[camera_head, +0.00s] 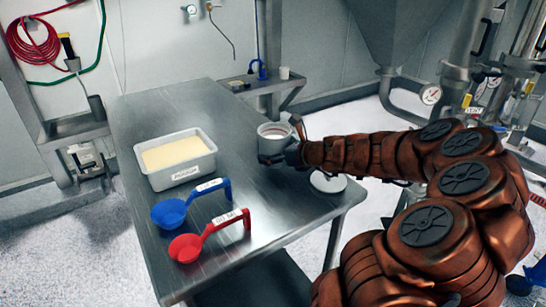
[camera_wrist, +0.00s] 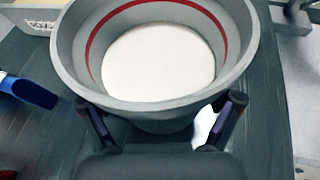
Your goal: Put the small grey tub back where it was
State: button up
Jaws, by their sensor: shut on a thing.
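The small grey tub (camera_head: 274,143) is upright over the far right part of the steel table in the head view. I cannot tell if its base touches the table. It fills the top of the wrist view (camera_wrist: 72,62), with a red ring inside its wall and a white surface within. My gripper (camera_head: 292,154) is shut on the tub, with one finger on each side of its near wall in the wrist view (camera_wrist: 163,118).
A white bin (camera_head: 182,178) of pale yellow powder stands on the steel table (camera_head: 150,112). A blue scoop (camera_head: 170,212) and a red scoop (camera_head: 186,248) lie in front of it. The far left tabletop is clear. A small shelf (camera_head: 275,86) holds a blue item and a cup.

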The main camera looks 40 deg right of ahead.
jog(key=shift+w+d+f, duration=0.1)
jog(key=shift+w+d, duration=0.2)
jog(key=shift+w, duration=0.35)
jog(key=shift+w+d+f, duration=0.1)
jog(key=shift+w+d, duration=0.15)
jog(key=shift+w, duration=0.4)
jog(key=shift+f, duration=1.7)
jog(key=shift+f, duration=0.2)
jog(key=o, duration=1.1)
jog(key=shift+r, duration=0.25)
jog(key=shift+v, duration=6)
jog(key=shift+f, duration=0.1)
